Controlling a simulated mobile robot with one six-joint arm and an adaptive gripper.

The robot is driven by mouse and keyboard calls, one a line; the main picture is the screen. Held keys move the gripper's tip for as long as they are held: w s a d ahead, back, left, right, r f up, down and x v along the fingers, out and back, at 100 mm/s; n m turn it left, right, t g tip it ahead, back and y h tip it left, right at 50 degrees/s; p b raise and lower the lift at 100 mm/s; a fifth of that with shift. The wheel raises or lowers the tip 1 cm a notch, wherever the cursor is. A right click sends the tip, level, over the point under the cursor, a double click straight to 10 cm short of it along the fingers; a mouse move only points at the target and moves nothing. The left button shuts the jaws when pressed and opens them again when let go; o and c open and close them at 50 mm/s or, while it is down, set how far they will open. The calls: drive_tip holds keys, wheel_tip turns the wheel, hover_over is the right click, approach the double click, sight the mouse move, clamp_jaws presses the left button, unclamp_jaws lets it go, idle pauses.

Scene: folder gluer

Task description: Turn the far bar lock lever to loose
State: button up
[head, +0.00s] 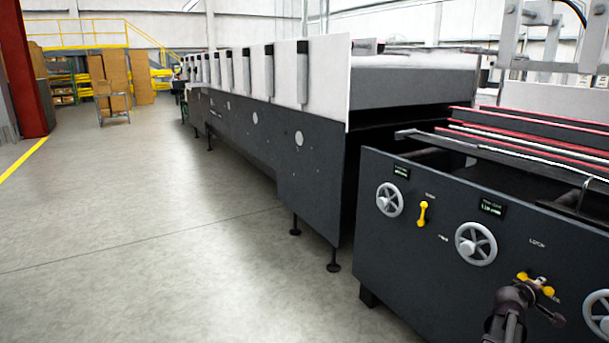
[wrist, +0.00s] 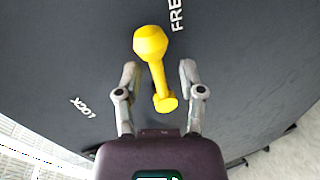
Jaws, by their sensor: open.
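A yellow lever (head: 547,291) on the dark side panel shows behind my gripper (head: 528,289), which partly hides it. In the wrist view the lever's thick round end (wrist: 150,43) lies just beyond the fingertips. Its thinner shank and small end (wrist: 165,103) run back between the two fingers of my gripper (wrist: 158,76). The fingers are apart, with a gap visible on each side of the lever. A FREE label (wrist: 177,14) is at the top and a LOCK label (wrist: 83,107) at the lower left. A second yellow lever (head: 423,213) stands nearly upright farther left on the panel.
Spoked handwheels (head: 390,200) (head: 476,244) and small displays (head: 492,207) sit on the same panel (head: 400,265). A third wheel (head: 600,314) is at the right edge, close to my gripper. Open concrete floor (head: 150,230) lies at the left.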

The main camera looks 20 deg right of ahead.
drive_tip(key=w+a+f+m+y, duration=0.1)
drive_tip(key=w+a+f+y, duration=0.15)
drive_tip(key=w+a, duration=0.55)
drive_tip(key=w+a+f+m+y, duration=0.1)
drive_tip(key=w+a+f+y, duration=0.2)
drive_tip(key=a, duration=0.9)
drive_tip(key=w+a+f+y, duration=0.2)
drive_tip(key=w+a+f, duration=0.1)
drive_tip(key=w+a, duration=0.55)
drive_tip(key=s+a+f+g+y, duration=0.1)
drive_tip(key=s+a+y, duration=0.1)
drive_tip(key=a, duration=1.1)
drive_tip(key=s+a+f+n+g+y, duration=0.1)
drive_tip(key=a+f+y, duration=0.15)
drive_tip(key=a, duration=1.05)
drive_tip(key=s+a+f+g+y, duration=0.1)
drive_tip(key=s+a+y, duration=0.15)
drive_tip(key=a, duration=1.05)
wheel_tip(320, 180, up, 38)
drive_tip(key=w+p, duration=0.1)
drive_tip(key=p, duration=3.7)
drive_tip(key=shift+d+r+p, duration=0.2)
drive_tip(key=shift+d+p, duration=0.1)
drive_tip(key=shift+p, duration=0.1)
drive_tip(key=shift+d, duration=0.1)
